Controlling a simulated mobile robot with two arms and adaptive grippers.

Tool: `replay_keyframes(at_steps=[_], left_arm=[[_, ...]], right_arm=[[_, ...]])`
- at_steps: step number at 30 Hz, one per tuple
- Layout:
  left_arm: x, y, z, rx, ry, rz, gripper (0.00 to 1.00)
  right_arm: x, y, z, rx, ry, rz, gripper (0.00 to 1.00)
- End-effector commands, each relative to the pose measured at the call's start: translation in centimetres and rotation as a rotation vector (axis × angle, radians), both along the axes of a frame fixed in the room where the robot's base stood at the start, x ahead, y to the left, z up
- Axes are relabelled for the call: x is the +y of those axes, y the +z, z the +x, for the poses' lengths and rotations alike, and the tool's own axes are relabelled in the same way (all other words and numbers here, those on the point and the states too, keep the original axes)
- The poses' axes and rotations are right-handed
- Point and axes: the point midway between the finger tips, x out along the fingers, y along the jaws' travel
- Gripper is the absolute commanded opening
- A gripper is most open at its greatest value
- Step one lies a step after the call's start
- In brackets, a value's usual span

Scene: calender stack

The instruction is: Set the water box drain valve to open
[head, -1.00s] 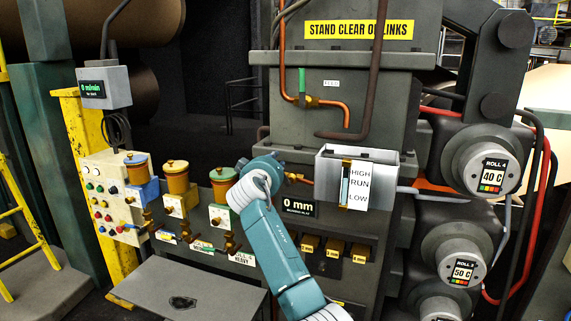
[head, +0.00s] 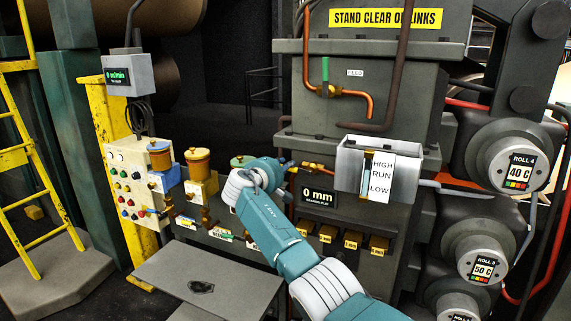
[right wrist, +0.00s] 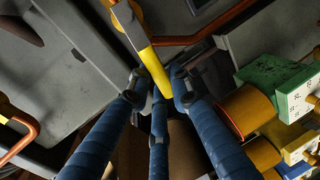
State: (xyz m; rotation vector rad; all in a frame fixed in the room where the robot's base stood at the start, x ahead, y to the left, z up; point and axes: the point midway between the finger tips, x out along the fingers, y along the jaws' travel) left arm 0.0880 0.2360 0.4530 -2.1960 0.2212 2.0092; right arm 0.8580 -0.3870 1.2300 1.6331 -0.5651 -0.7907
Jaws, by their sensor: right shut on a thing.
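The water box (head: 349,165) is a pale metal box on the machine front, with a sight glass and a HIGH / RUN / LOW label (head: 381,178). A copper pipe with a brass fitting (head: 306,166) runs to its left side. In the right wrist view my right gripper (right wrist: 157,82) is shut on a yellow lever (right wrist: 146,58). The lever extends from a brass valve body (right wrist: 127,14) beside a copper pipe (right wrist: 202,39). My left gripper is not in view.
A green-handled valve (head: 325,75) is above on another copper pipe. Orange-brown pots stand left of my wrist, one on a yellow block (head: 201,187). A button panel (head: 133,182) is farther left. Roll ends (head: 512,158) are at right.

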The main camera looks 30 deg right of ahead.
Motion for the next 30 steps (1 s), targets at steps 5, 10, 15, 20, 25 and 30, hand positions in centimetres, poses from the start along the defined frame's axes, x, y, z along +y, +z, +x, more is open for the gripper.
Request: replay_keyframes(at_steps=[5, 10, 15, 20, 25, 30], left_arm=[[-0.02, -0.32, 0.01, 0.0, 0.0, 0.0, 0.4], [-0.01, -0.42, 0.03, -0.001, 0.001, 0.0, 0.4], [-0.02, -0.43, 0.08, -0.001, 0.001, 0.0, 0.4], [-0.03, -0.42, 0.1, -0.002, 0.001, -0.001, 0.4], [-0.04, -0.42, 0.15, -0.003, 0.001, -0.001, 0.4], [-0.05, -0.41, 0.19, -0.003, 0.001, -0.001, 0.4]], right_arm=[[0.04, -0.79, 0.0, 0.06, 0.0, -0.049, 0.0], [0.02, -1.06, -0.01, 0.09, 0.0, -0.074, 0.0], [0.04, -1.15, -0.02, 0.101, 0.0, -0.083, 0.0], [0.03, -1.2, -0.03, 0.102, 0.0, -0.084, 0.0], [0.01, -1.24, -0.04, 0.103, 0.0, -0.085, 0.0], [0.02, -1.23, -0.03, 0.102, 0.0, -0.084, 0.38]])
